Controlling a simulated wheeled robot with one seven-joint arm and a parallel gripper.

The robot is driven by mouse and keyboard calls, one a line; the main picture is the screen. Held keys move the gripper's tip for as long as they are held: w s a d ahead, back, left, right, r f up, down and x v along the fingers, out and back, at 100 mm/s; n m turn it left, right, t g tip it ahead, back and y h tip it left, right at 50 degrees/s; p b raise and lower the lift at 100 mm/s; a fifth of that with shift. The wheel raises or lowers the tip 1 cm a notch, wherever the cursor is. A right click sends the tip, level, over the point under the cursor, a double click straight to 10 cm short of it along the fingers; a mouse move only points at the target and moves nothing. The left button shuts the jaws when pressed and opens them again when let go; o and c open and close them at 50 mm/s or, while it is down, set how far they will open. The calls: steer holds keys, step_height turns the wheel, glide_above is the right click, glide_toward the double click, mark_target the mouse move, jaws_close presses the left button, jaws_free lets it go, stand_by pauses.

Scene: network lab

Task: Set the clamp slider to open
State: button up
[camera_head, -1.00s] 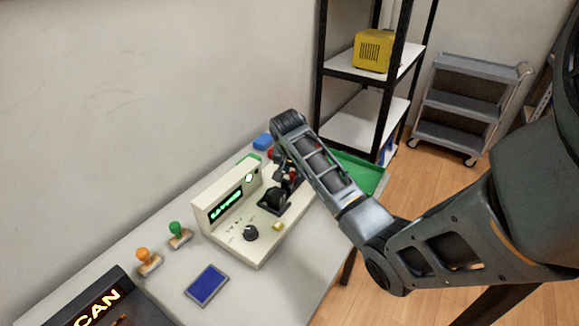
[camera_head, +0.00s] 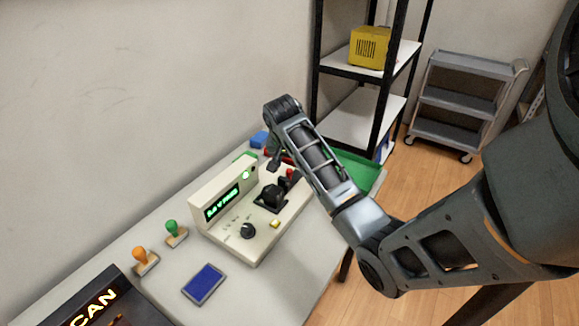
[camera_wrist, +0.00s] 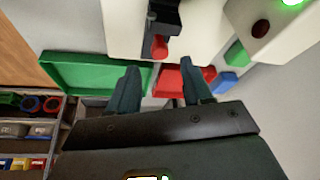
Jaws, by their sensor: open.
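The cream bench device (camera_head: 213,235) stands on the table with a lit green display, a black knob and a black clamp mechanism (camera_head: 271,197). A red-tipped part (camera_head: 290,174), probably the clamp slider's handle, shows at the clamp's far end. In the wrist view the red tip (camera_wrist: 160,46) sits on the black clamp (camera_wrist: 162,18), just beyond my fingertips. My gripper (camera_wrist: 158,72) is open, with nothing held between its fingers. In the head view my gripper (camera_head: 274,158) is small and partly hidden, beyond the device's far end. The slider's exact setting cannot be told.
Stamps (camera_head: 146,262) and a blue pad (camera_head: 203,284) stand on the near table. A black shelf rack (camera_head: 352,70) stands behind my arm.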

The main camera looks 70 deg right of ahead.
mark_target(288, 179)
steer(key=shift+v, duration=1.8)
